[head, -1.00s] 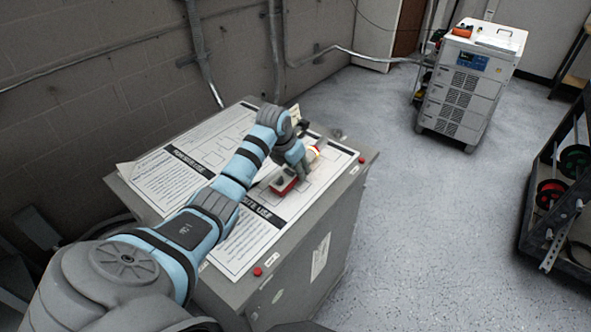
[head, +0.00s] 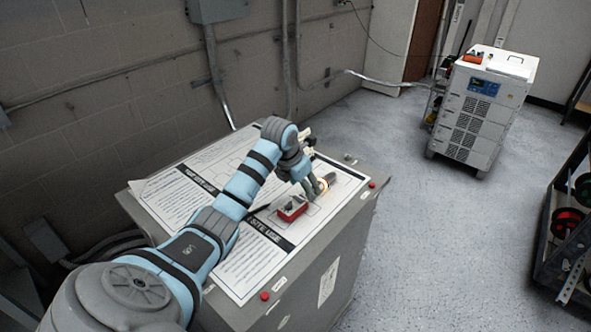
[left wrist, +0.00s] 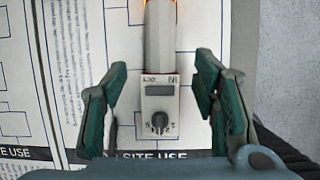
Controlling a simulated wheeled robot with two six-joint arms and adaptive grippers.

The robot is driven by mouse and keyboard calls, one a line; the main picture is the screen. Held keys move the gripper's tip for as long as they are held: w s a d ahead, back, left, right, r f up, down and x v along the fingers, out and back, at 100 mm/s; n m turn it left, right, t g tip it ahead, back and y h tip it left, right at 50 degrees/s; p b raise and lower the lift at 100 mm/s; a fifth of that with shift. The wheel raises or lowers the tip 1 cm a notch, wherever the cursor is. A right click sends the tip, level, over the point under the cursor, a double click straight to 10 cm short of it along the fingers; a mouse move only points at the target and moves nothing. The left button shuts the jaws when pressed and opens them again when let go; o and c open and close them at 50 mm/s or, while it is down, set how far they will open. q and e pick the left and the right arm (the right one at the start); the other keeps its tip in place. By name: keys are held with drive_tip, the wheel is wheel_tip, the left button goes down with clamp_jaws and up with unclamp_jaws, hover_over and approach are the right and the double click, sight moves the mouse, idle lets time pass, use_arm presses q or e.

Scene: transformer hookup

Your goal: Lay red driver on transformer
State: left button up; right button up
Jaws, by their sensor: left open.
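The grey transformer cabinet (head: 345,245) stands before me with printed sheets (head: 175,195) on its top. My left gripper (head: 314,190) is over the right part of that top. In the left wrist view its fingers (left wrist: 160,100) are open, one on each side of a grey device (left wrist: 159,60) with a dial and small display; an orange glow shows at its far end. A red box with a grey top (head: 292,207) lies on the sheets just left of the gripper in the head view. I cannot make out a red driver for certain. My right gripper is not in view.
A white wheeled cabinet (head: 483,110) stands at the back right, with an orange item (head: 473,57) on top. A dark rack with red and green spools (head: 566,220) is at the right edge. The floor between is clear.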

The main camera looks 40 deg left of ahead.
use_arm(q)
drive_tip(key=v, duration=0.9)
drive_tip(key=shift+r, duration=0.35)
drive_tip(key=shift+s, duration=0.1)
